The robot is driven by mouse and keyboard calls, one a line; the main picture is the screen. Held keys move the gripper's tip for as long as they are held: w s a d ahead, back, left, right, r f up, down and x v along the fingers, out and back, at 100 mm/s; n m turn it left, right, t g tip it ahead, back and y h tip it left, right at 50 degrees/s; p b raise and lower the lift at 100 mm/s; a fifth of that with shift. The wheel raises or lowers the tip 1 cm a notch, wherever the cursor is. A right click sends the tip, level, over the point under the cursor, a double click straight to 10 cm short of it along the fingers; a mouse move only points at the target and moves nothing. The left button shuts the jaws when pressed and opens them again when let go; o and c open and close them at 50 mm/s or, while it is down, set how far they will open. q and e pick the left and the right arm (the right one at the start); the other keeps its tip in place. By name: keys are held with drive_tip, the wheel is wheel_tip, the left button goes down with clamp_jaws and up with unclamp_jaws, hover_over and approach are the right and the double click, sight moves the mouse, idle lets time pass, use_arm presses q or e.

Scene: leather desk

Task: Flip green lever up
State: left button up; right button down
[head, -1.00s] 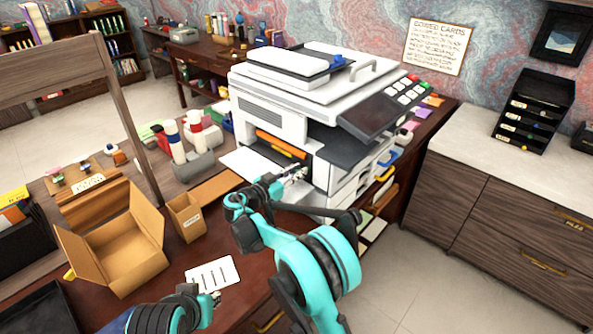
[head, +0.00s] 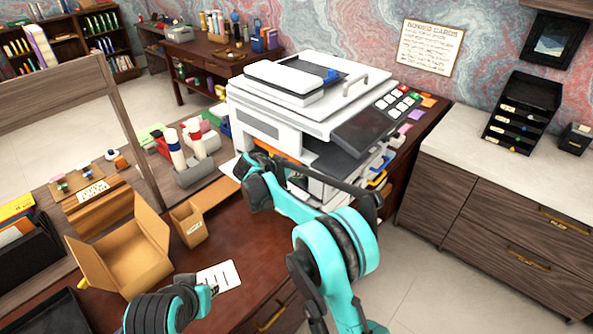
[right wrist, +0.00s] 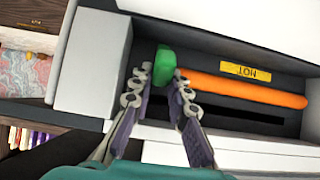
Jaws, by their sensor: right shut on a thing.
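The green lever (right wrist: 164,62) shows in the right wrist view as a rounded green end beside an orange bar (right wrist: 245,88), inside the printer's front opening. My right gripper (right wrist: 160,84) is shut on the green lever, with a fingertip on each side of it. In the head view the lever and the right fingertips are hidden behind my own arm at the front of the white printer (head: 270,125). My left gripper (head: 212,288) is low in the head view, by a white card on the desk; its fingers are too small to read.
A yellow label (right wrist: 246,71) sits above the orange bar. An open cardboard box (head: 120,255) and a small tan bin (head: 192,225) stand left of the printer. The white card (head: 220,276) lies on the brown desk. A light counter (head: 500,155) is at the right.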

idle(0.3)
drive_tip(key=c, duration=1.4)
unclamp_jaws()
drive_tip(key=shift+c, duration=0.2)
drive_tip(key=v, duration=1.2)
drive_tip(key=shift+w+d, duration=0.1)
drive_tip(key=shift+c, duration=0.3)
